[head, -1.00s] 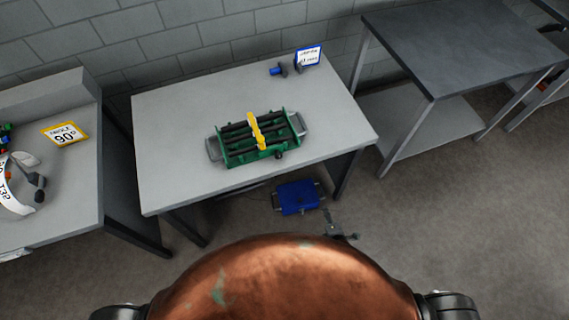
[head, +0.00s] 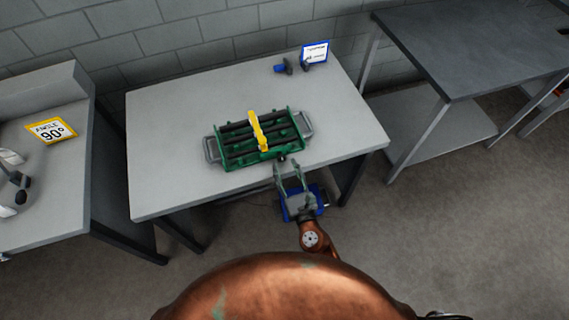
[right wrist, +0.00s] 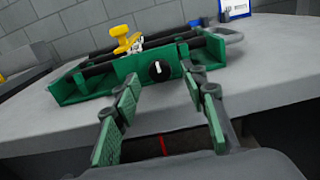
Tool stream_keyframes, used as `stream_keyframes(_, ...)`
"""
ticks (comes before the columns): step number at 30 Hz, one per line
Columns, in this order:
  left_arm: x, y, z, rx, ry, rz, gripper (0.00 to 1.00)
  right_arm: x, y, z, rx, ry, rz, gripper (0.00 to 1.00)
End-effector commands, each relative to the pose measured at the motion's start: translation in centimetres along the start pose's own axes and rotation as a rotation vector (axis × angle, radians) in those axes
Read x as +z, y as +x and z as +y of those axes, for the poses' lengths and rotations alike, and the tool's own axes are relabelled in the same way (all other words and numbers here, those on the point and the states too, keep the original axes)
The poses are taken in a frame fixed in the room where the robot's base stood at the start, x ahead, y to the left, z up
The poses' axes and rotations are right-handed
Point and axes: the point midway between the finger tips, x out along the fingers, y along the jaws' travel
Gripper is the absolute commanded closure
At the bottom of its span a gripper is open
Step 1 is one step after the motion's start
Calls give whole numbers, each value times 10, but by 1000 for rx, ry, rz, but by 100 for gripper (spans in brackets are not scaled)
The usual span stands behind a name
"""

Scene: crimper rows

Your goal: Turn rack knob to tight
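The green rack (head: 232,156) with dark rods and a yellow clamp bar (head: 258,130) sits on the grey table near its front edge. In the right wrist view the rack (right wrist: 105,78) shows its round black knob (right wrist: 159,70) on the front face, with a white mark pointing about straight up. My right gripper (head: 286,168) is at the table's front edge, just short of the knob. In the right wrist view its green-padded fingers (right wrist: 166,90) are spread, with the knob beyond and between the tips, and nothing held. My left gripper does not show.
A blue-framed sign (head: 315,52) and small blue and black parts (head: 282,68) stand at the table's back right. A blue case (head: 318,200) lies below the front edge. A yellow-framed 90° sign (head: 51,130) is on the left bench. The table (head: 165,120) is clear around the rack.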

Motion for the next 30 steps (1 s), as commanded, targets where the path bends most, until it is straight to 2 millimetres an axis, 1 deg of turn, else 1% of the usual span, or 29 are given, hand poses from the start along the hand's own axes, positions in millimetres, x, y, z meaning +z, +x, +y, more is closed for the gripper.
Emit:
stream_keyframes(1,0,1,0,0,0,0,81,0,7,0,0,0,-1,60)
stream_keyframes(3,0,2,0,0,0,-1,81,-1,14,0,0,0,0,60)
stream_keyframes(6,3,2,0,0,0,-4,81,-1,19,0,1,0,1,60)
stream_keyframes(15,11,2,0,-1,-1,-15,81,-1,21,0,1,1,1,61)
stream_keyframes(30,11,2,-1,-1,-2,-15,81,-1,20,0,0,1,2,95)
